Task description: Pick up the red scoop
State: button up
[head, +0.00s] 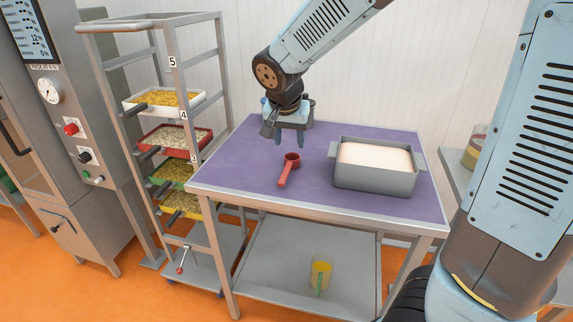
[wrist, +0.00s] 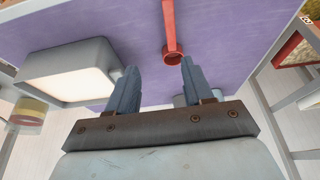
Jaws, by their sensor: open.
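The red scoop (head: 288,170) lies on the purple top of the table (head: 240,165), near its middle. Its cup is toward the back and its handle points to the front left. My gripper (head: 291,141) is open and empty, above the table and just behind the scoop's cup. In the wrist view the scoop (wrist: 171,42) shows at the top, beyond the fingertips of my gripper (wrist: 158,68) and roughly between them in the picture. The fingers are apart from the scoop.
A grey bin (head: 375,177) of pale powder stands right of the scoop. Grey containers (head: 307,108) are partly hidden behind my gripper. A rack (head: 222,90) with several filled trays stands left. A cup of yellow stuff (head: 321,272) is on the lower shelf. The table's front left is clear.

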jog(key=a+f, duration=0.1)
jog(key=a, duration=0.1)
send_over(286, 170)
jog(key=s+a, duration=0.1)
jog(key=s, duration=0.2)
jog(key=f, duration=0.7)
jog(key=shift+a+f, duration=0.2)
jog(key=shift+f, duration=0.15)
jog(key=shift+w+d+x, duration=0.15)
jog(key=shift+x, duration=1.15)
jog(key=shift+w+d+x, duration=0.15)
jog(key=shift+d+x, duration=0.05)
jog(key=shift+x, duration=1.05)
jog(key=shift+w+f, duration=0.2)
jog(key=shift+f, duration=0.1)
jog(key=shift+f, duration=0.2)
grip_shut()
